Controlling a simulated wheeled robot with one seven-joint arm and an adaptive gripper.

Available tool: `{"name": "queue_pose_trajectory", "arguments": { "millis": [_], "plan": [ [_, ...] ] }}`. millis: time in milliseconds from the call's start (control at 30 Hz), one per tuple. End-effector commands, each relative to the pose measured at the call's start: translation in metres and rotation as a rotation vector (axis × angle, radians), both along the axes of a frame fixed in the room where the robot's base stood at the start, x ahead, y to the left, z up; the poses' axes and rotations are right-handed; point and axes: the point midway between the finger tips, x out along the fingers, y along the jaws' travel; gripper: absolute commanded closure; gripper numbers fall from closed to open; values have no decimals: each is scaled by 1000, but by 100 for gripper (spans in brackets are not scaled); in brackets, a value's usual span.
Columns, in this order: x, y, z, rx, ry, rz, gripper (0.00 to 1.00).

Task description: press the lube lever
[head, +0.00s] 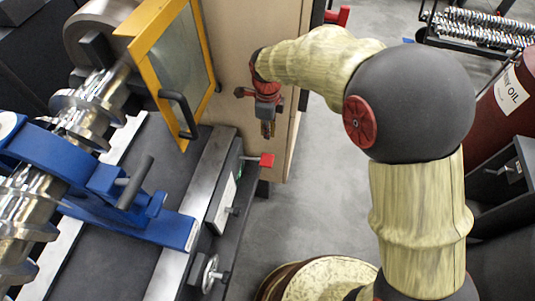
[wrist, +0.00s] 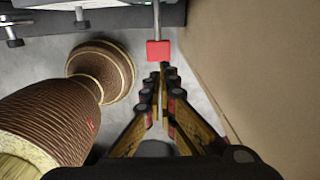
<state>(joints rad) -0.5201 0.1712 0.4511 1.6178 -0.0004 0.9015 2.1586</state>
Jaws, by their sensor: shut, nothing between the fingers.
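The lube lever appears to be the short rod with a red square end (head: 266,160) that sticks out from the side of the machine bed. Its red end also shows in the wrist view (wrist: 158,50), just beyond my fingertips. My gripper (head: 267,130) points down beside the tan panel, above the lever's red end in the head view. In the wrist view my gripper (wrist: 161,72) has its fingertips together with nothing between them. I cannot tell whether the tips touch the lever.
A tan panel (head: 232,60) stands close beside my gripper. A yellow-framed guard door (head: 178,65), a blue steady rest (head: 115,185) and a handwheel (head: 211,274) are on the machine. A dark red oil barrel (head: 490,125) stands at the right. Grey floor (head: 290,205) is open between.

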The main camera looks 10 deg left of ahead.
Motion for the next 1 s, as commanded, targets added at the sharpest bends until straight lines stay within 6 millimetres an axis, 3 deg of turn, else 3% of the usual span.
{"name": "queue_pose_trajectory", "arguments": {
  "millis": [467,1000],
  "plan": [
    [-1,0,-6,-1,1,-12,100],
    [-1,-1,-102,-1,2,-11,100]
  ]
}}
